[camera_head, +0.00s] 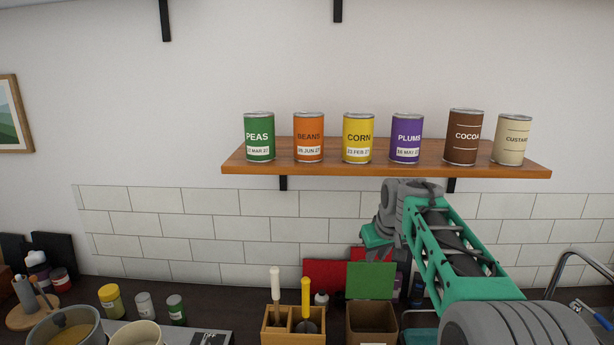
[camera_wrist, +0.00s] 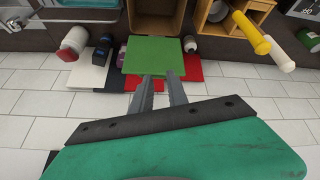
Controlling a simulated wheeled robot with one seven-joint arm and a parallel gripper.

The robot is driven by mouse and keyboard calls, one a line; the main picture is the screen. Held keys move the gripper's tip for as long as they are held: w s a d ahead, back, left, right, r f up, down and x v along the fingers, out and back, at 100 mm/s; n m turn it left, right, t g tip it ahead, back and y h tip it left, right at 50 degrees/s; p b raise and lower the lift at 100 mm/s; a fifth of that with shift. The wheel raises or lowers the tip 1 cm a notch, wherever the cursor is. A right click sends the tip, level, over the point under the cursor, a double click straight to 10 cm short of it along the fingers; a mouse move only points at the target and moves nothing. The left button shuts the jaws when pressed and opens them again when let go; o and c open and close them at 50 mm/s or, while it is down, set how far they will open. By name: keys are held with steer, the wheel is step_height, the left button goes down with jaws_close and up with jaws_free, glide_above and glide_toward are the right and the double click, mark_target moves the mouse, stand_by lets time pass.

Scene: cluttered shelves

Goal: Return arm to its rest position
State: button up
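My arm (camera_head: 450,245), teal and grey, reaches up from the lower right in the head view and bends over just below the wooden shelf. My gripper (camera_wrist: 160,82) shows in the wrist view with its two grey fingers apart and nothing between them. It points down towards a green panel (camera_wrist: 152,57) at an open brown box (camera_wrist: 165,25). I cannot tell whether the fingertips touch the panel.
The wooden shelf (camera_head: 390,170) holds a row of several cans, with the plums can (camera_head: 406,140) and cocoa can (camera_head: 463,138) above my wrist. The box (camera_head: 371,325), a utensil caddy (camera_head: 292,328) and a faucet (camera_head: 575,262) stand on the crowded counter below.

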steer(key=s+a+f+m+p, duration=0.1)
steer(key=s+f, duration=0.1)
steer(key=s, duration=1.4)
steer(key=s+a+f+m+g, duration=0.1)
steer(key=s+f+m, duration=0.1)
steer(key=s, duration=1.3)
steer(key=shift+s+f+p, duration=0.35)
steer(key=shift+s+f, duration=0.05)
steer(key=shift+f, duration=0.45)
